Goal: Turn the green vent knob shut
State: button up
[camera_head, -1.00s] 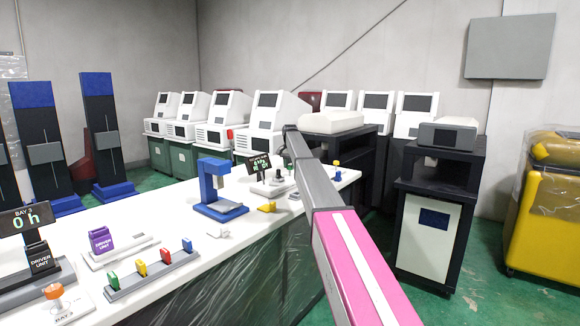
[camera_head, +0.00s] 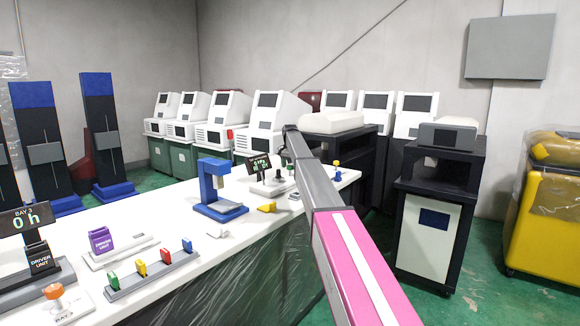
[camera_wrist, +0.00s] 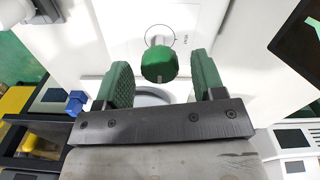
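The green vent knob (camera_wrist: 159,65) shows in the wrist view, on a white surface with a thin ring marked behind it. My gripper (camera_wrist: 161,82) is open, its two green ridged fingers apart to the left and right of the knob. Gaps show on both sides, and the knob sits near the fingertips; I cannot tell whether it is fully between them.
A small display (camera_head: 259,164) stands near the arm's end. White machines line the back wall.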

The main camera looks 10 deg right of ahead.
aim_at(290, 166)
notch_tip(290, 166, up, 11)
dwell(0.6)
jog(key=shift+f, duration=0.15)
